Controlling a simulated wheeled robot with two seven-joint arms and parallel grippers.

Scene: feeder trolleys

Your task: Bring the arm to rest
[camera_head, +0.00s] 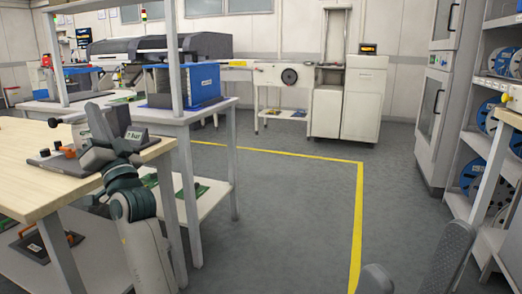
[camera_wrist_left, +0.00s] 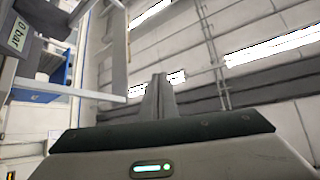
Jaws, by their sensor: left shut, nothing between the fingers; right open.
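My left arm comes up from the lower left in the head view. Its gripper (camera_head: 98,122) points up in front of the wooden-topped bench, with its fingers together and nothing between them. My right gripper (camera_head: 418,252) shows at the bottom right of the head view as two grey fingers set apart, empty, partly cut off by the frame.
The wooden-topped bench (camera_head: 25,165) stands close at left, with a device marked "0 bar" (camera_head: 136,137) beside the left gripper. Reel shelves (camera_head: 486,50) stand at right. The middle floor (camera_head: 285,210) is clear.

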